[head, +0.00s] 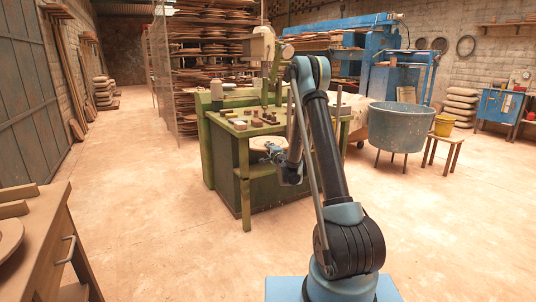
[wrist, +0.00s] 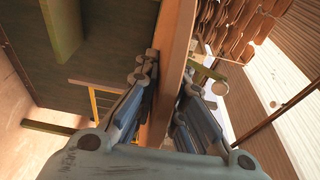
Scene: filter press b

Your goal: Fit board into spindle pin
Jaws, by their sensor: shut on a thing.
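My gripper (wrist: 168,80) is shut on a brown board (wrist: 172,50), seen nearly edge-on in the wrist view, with one finger on each face. The board runs up out of the top of that view. In the head view my gripper (head: 275,158) is low in front of the green workbench (head: 247,165). A pale round disc (head: 262,142) shows just behind it, under the bench top; I cannot tell whether it is the held board or part of the bench. The spindle pin cannot be made out in either view.
Small dark objects (head: 263,118) stand on the bench top. A grey-blue tub (head: 400,126) on legs and a wooden stool (head: 444,150) with a yellow bucket are to the right. A wooden table (head: 45,240) is at the near left. The floor between is clear.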

